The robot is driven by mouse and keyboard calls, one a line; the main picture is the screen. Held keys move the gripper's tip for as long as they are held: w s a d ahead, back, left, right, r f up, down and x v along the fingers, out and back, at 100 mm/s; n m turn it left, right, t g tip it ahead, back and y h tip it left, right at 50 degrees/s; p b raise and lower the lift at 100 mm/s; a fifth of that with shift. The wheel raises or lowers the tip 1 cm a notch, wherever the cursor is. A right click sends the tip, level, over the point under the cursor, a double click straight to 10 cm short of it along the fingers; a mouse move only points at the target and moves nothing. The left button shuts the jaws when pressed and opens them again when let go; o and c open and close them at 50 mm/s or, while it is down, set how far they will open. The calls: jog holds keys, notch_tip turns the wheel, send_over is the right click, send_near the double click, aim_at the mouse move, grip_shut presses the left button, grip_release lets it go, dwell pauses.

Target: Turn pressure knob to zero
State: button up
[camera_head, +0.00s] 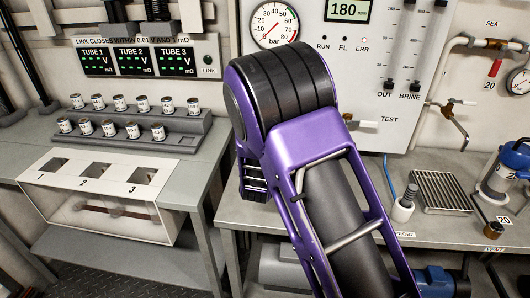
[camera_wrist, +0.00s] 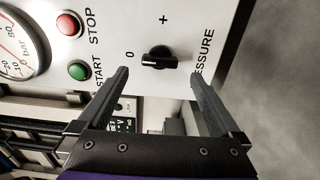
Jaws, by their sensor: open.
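The black pressure knob (camera_wrist: 160,57) is on a pale panel in the wrist view, with part of the word "PRESSURE" at its right. Its grip bar lies nearly level in the picture, with a white mark at its left end. A "0" is printed to its left and a "+" above it. My gripper (camera_wrist: 159,76) is open, with one finger on each side of the knob and the tips slightly below it in the picture. I see no contact, and the depth gap is unclear. In the head view my purple arm hides the knob and gripper.
A red STOP button (camera_wrist: 69,24) and a green START button (camera_wrist: 79,70) sit left of the knob. The bar gauge (camera_head: 274,25) is on the wall panel. A workbench (camera_head: 440,230) carries a metal grate (camera_head: 441,191). A rack of small cans (camera_head: 130,130) stands left.

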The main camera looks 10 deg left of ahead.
jog(key=s, duration=1.2)
jog(key=shift+s+a, duration=0.15)
jog(key=shift+s, duration=0.1)
